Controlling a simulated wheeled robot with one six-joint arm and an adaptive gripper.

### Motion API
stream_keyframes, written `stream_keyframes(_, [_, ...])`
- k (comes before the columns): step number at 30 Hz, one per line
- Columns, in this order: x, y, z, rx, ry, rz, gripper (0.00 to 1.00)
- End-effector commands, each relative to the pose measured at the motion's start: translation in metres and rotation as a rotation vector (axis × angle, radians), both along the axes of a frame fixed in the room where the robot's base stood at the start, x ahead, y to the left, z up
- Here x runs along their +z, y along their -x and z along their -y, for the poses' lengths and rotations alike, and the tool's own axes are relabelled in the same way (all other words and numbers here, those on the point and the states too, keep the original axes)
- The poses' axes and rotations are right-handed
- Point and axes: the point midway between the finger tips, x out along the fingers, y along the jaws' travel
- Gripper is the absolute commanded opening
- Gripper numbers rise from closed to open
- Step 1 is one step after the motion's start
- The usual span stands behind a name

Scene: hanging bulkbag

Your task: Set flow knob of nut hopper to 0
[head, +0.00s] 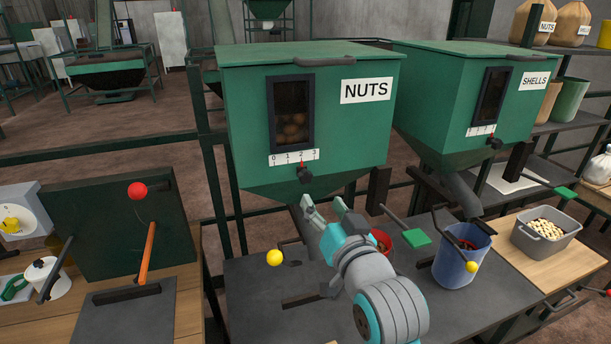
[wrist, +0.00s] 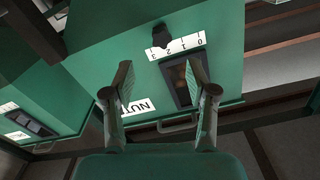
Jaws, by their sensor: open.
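The nut hopper (head: 240,110) is a green bin labelled NUTS, with a dark window of nuts. Its flow knob (head: 305,174) is small and black, below a white 0–3 scale (head: 293,158). A red mark on the knob points up near the 2. My gripper (head: 324,204) is open and empty, below and slightly right of the knob, apart from it. In the wrist view the knob (wrist: 160,36) and scale (wrist: 178,46) appear upside down, beyond the open fingertips (wrist: 160,70). The knob's red mark cannot be made out there.
A SHELLS hopper (head: 460,85) with a similar knob (head: 495,143) stands to the right. Below are a green-ended lever (head: 415,238), a yellow ball (head: 274,258) and a blue bucket (head: 458,265). Space in front of the nut knob looks clear.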

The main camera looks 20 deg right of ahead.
Motion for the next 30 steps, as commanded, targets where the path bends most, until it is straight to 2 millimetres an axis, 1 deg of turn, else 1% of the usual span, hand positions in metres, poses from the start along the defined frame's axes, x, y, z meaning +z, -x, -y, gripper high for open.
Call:
stream_keyframes(3, [0.006,-0.004,0.000,0.000,-0.004,0.002,0.57])
stream_keyframes(8, [0.006,-0.018,0.000,0.000,-0.004,0.001,0.57])
stream_keyframes(15, [0.006,-0.060,0.000,0.001,-0.003,0.001,0.57])
stream_keyframes(21, [0.006,-0.091,0.000,0.000,-0.003,0.002,0.57])
stream_keyframes(25, [0.006,-0.103,0.000,0.001,-0.003,0.001,0.57])
stream_keyframes(30, [0.006,-0.110,0.000,0.000,-0.003,0.003,0.57])
